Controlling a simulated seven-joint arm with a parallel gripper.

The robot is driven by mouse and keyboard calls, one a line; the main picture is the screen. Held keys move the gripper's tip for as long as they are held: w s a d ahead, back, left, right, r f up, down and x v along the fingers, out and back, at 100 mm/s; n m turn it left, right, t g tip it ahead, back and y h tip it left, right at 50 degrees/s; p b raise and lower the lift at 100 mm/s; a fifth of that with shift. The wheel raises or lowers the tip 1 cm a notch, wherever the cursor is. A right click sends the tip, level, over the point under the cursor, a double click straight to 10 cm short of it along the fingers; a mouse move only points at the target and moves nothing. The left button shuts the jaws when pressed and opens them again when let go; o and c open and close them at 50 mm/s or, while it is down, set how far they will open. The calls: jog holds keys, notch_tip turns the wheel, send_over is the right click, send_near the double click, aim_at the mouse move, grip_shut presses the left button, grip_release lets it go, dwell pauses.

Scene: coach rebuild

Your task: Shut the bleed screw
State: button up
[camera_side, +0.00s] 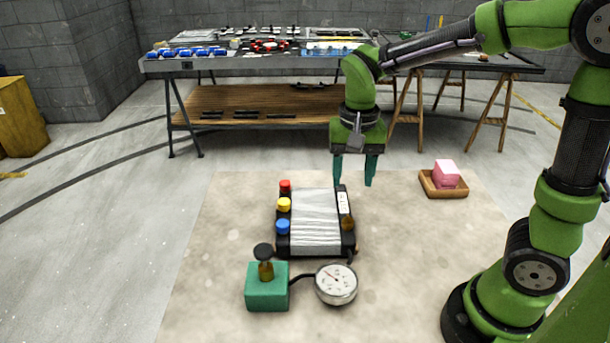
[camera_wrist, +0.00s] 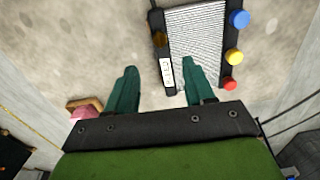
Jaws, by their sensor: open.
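A black-framed unit with a ribbed silver panel (camera_side: 314,218) lies on the mat. Red (camera_side: 285,186), yellow (camera_side: 284,204) and blue (camera_side: 283,227) caps line its left side. A brass-coloured round fitting (camera_side: 348,223) sits at its right side, below a white label strip (camera_side: 343,203); the fitting also shows in the wrist view (camera_wrist: 158,40). A green block (camera_side: 267,287) carries a brass stem with a black knob (camera_side: 264,251). I cannot tell which brass part is the bleed screw. My gripper (camera_side: 353,184) is open and empty, above the unit's far right end; its fingers (camera_wrist: 159,68) point down.
A round dial gauge (camera_side: 336,284) joins the green block by a black hose. A wooden tray (camera_side: 444,188) with a pink block (camera_side: 446,172) lies right of the unit. A loaded workbench (camera_side: 260,62) stands behind.

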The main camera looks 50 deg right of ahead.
notch_tip(320, 180, up, 6)
jog(key=shift+r, duration=0.1)
dwell(0.4)
